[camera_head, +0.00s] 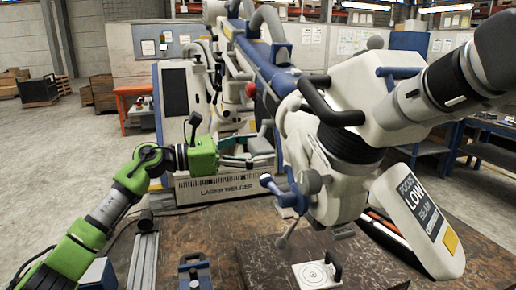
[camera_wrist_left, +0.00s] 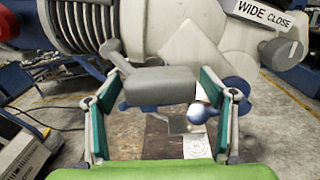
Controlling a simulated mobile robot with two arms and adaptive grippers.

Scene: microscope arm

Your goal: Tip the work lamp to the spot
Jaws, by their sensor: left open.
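A big white microscope head (camera_head: 345,170) hangs from a jointed arm, with a panel marked "FOCUS LOW BEAM" (camera_head: 425,215). Which part is the work lamp is not certain; a small blue and grey fitting (camera_head: 287,192) sits on the head's left side. A white plate with printed rings (camera_head: 316,274) lies on the bench below. My left gripper (camera_head: 246,150) is open, left of the head. In the left wrist view a grey handle-like bar (camera_wrist_left: 155,87) shows between its fingers; contact cannot be told.
The dark bench top (camera_head: 262,262) holds a blue clamp-like block (camera_head: 193,272) and a metal rail (camera_head: 144,258) at front left. A laser welder cabinet (camera_head: 220,187) stands behind my gripper. Open floor lies at far left.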

